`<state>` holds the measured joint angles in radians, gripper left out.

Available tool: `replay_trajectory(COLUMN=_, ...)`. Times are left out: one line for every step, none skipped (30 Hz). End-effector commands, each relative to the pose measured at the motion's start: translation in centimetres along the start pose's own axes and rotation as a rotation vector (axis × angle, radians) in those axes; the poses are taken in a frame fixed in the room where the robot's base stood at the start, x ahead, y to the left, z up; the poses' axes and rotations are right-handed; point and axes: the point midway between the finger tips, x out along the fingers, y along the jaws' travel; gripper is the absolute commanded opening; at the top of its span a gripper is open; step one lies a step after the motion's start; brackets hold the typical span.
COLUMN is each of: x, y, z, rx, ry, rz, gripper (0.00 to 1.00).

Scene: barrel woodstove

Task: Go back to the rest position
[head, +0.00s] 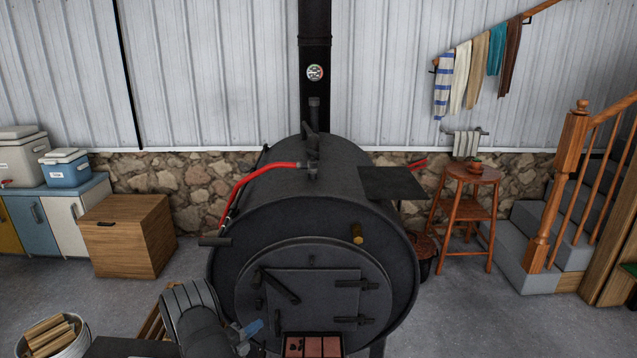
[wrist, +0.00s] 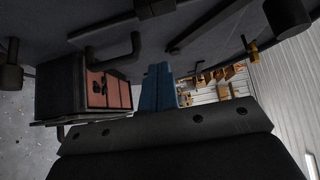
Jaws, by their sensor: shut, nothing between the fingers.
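My gripper (head: 254,328) shows at the bottom of the head view, its blue fingers low in front of the black barrel stove (head: 310,225). The blue fingers are together and empty, as the wrist view (wrist: 160,85) also shows. The stove door (head: 310,292) looks closed, with a dark diagonal handle bar across its left part. Red bricks (head: 312,347) lie in a dark tray below the door, close to the right of my gripper. In the wrist view the bricks (wrist: 108,90) are left of the fingers. I cannot tell whether the fingers touch the stove.
A wooden box (head: 125,235) and a cabinet with coolers (head: 68,168) stand at left. A bucket of split wood (head: 50,338) is at the lower left. A wooden stool (head: 467,210) and stairs (head: 570,235) are at right. A black side shelf (head: 391,183) juts from the stove.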

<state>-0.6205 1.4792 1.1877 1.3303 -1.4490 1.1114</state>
Motion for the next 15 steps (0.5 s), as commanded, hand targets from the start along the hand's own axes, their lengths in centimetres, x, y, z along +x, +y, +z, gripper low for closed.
replay_trajectory(x=1.2, y=0.0, z=-0.2, rx=0.0, ry=0.004, rz=0.0, gripper=0.0)
replay_trajectory(x=1.9, y=0.0, z=-0.3, rx=0.0, ry=0.004, rz=0.001, gripper=0.0)
replay_trajectory(x=2.6, y=0.0, z=-0.4, rx=0.001, ry=0.004, rz=0.001, gripper=0.0)
replay_trajectory(x=3.2, y=0.0, z=-0.4, rx=0.001, ry=0.003, rz=0.0, gripper=0.0)
replay_trajectory(x=3.8, y=0.0, z=-0.5, rx=0.001, ry=0.004, rz=0.0, gripper=0.0)
replay_trajectory(x=4.6, y=0.0, z=-0.6, rx=0.001, ry=0.004, rz=0.0, gripper=0.0)
replay_trajectory(x=5.0, y=0.0, z=-0.4, rx=0.001, ry=0.002, rz=0.0, gripper=0.0)
replay_trajectory(x=5.5, y=0.0, z=-0.1, rx=0.002, ry=0.002, rz=0.0, gripper=0.0)
replay_trajectory(x=6.1, y=0.0, z=0.2, rx=0.002, ry=0.002, rz=-0.001, gripper=0.0)
replay_trajectory(x=6.6, y=0.0, z=0.5, rx=0.002, ry=0.002, rz=-0.001, gripper=0.0)
replay_trajectory(x=6.8, y=0.1, z=0.8, rx=0.001, ry=0.001, rz=0.0, gripper=0.0)
replay_trajectory(x=7.2, y=0.1, z=1.2, rx=0.002, ry=0.0, rz=0.0, gripper=0.0)
replay_trajectory(x=7.5, y=0.1, z=1.4, rx=0.002, ry=0.0, rz=0.0, gripper=0.0)
replay_trajectory(x=7.8, y=0.0, z=1.6, rx=0.002, ry=0.0, rz=0.0, gripper=0.0)
replay_trajectory(x=8.2, y=0.0, z=1.9, rx=0.001, ry=0.001, rz=-0.001, gripper=0.0)
